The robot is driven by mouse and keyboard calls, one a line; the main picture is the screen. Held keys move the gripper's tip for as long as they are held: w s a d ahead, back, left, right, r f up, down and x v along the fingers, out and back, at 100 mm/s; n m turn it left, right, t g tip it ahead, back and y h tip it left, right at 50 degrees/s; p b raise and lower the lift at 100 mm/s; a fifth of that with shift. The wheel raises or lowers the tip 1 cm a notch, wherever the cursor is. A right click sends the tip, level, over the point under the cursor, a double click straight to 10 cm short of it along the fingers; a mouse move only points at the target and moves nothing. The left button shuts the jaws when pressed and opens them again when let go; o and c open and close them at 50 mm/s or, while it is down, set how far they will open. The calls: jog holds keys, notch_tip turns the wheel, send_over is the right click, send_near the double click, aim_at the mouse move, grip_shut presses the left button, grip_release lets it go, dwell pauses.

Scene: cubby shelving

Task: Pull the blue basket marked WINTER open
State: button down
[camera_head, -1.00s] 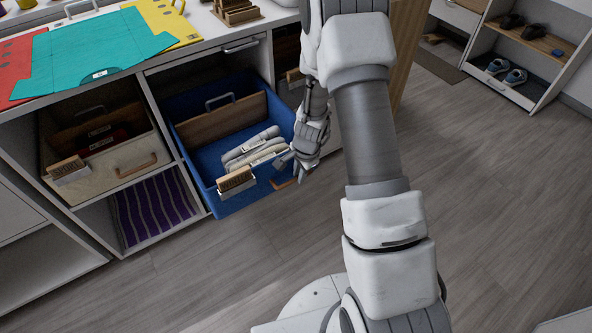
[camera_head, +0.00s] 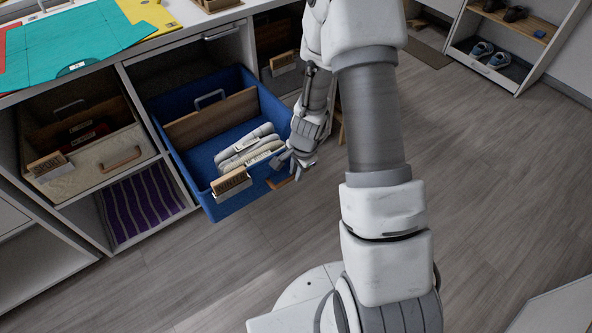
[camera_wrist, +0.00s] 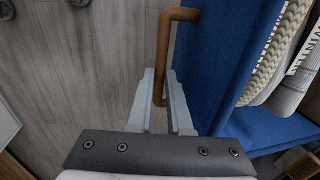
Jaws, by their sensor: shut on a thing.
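The blue basket (camera_head: 222,212) is pulled partly out of its cubby in the head view, with a wooden tag (camera_head: 230,183) on its front whose lettering is too small to read surely. Grey and cream knitted things lie in it, before a wooden divider (camera_head: 207,118). In the wrist view the blue front wall (camera_wrist: 215,62) has a copper-brown handle (camera_wrist: 164,50). My gripper (camera_wrist: 160,95) is shut on this handle, with one finger on each side of it. In the head view my gripper (camera_head: 288,166) is at the basket's front right, partly hiding the handle.
A cream basket (camera_head: 105,163) sits in the cubby to the left. A purple striped cloth (camera_head: 140,206) lies in the cubby below. Teal and yellow folders (camera_head: 75,42) lie on the shelf top. The wooden floor (camera_head: 200,275) before the basket is clear.

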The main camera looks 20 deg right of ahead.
jog(key=c, duration=0.8)
grip_release()
jog(key=shift+c, duration=0.2)
jog(key=s+d+r+p, duration=0.1)
jog(key=s+r+p, duration=0.2)
jog(key=r, duration=1.4)
jog(key=p, duration=0.4)
jog(key=shift+s+p, duration=0.15)
jog(key=shift+p, duration=0.2)
jog(key=shift+r, duration=0.15)
jog(key=s+a+r+n+t, duration=0.2)
jog(key=s+r+n, duration=0.55)
jog(key=r, duration=0.55)
jog(key=s+a+r+n+t, duration=0.2)
jog(key=s+r+n, duration=0.6)
jog(key=r, duration=0.5)
notch_tip(320, 180, up, 17)
jog(key=s+m+p, duration=0.1)
jog(key=p, duration=1.6)
jog(key=shift+r+h+p, duration=0.2)
jog(key=shift+h+p, duration=0.1)
jog(key=shift+p, duration=0.1)
